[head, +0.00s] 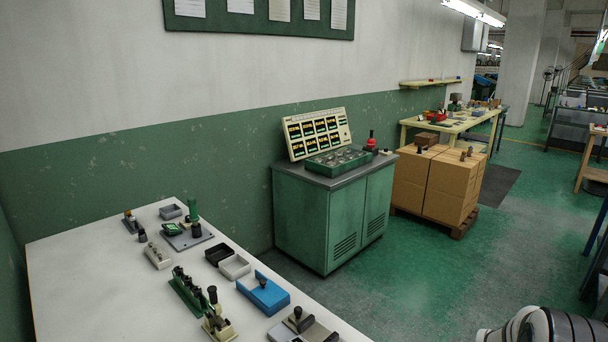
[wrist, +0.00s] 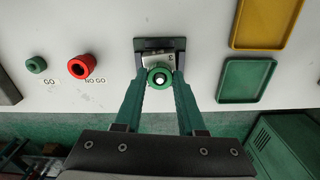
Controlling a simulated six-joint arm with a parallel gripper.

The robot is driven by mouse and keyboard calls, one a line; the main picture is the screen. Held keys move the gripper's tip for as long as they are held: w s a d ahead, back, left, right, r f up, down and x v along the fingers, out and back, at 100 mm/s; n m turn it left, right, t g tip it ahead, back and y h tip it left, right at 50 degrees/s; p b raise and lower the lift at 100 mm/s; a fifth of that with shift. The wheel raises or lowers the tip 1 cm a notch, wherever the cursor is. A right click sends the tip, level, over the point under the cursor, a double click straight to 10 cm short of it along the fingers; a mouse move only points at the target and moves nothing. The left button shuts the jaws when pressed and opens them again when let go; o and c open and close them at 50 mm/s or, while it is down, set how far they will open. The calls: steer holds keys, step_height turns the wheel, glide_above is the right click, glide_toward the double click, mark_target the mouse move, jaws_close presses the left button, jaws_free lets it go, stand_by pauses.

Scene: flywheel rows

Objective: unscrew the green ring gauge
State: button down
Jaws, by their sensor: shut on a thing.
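The green ring gauge (wrist: 160,78) shows near the middle of the wrist view, with a bright round end in its bore. It is in front of a pale metal piece (wrist: 158,60) marked with a figure, which sits in a dark holder (wrist: 160,43). My gripper (wrist: 160,80) has its two green fingers shut on the ring from left and right. How far the ring is threaded on is hidden. I cannot make out the ring or my gripper in the head view.
In the wrist view a red ring (wrist: 81,67) sits by the NO GO label and a small green knob-like piece (wrist: 37,65) by GO. A yellow tray (wrist: 265,24) and a green tray (wrist: 247,81) lie right. A green cabinet (head: 333,210) stands in the head view.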

steer(key=n, duration=0.5)
steer(key=n, duration=0.5)
steer(key=shift+n, duration=0.9)
steer(key=n, duration=0.3)
steer(key=n, duration=0.4)
steer(key=shift+n, duration=0.7)
